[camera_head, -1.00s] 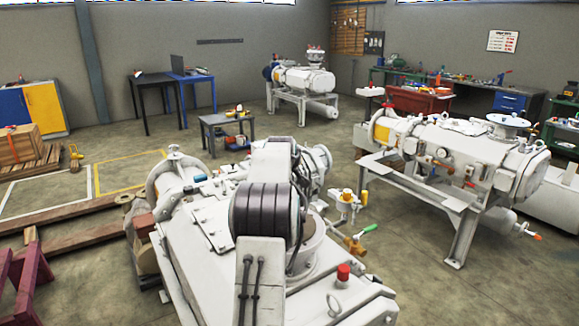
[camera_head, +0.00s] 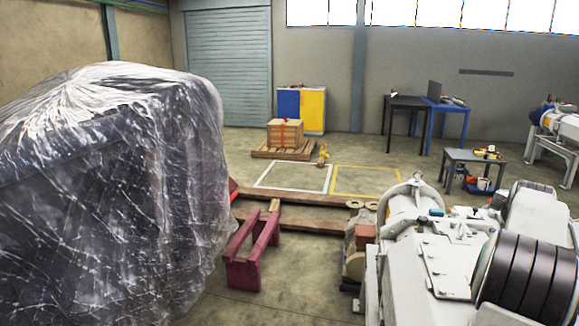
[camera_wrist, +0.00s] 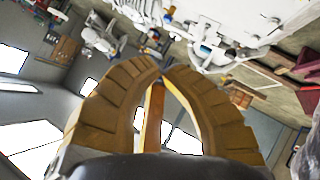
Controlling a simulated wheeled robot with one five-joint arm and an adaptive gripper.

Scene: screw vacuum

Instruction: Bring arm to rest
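My gripper (camera_wrist: 163,66) shows in the wrist view with two curved orange-brown fingers. They bow inward and their tips come close together. A narrow orange strip (camera_wrist: 150,115) shows between the fingers; I cannot tell whether it belongs to the gripper. I see no clear object at the tips. My gripper is outside that view.
A white machine (camera_head: 425,250) stands at the lower right. A plastic-wrapped bulk (camera_head: 110,190) fills the left. A dark red stand (camera_head: 250,250) and wooden beams (camera_head: 310,220) lie between. Open floor with white and yellow marked areas (camera_head: 370,180) lies beyond.

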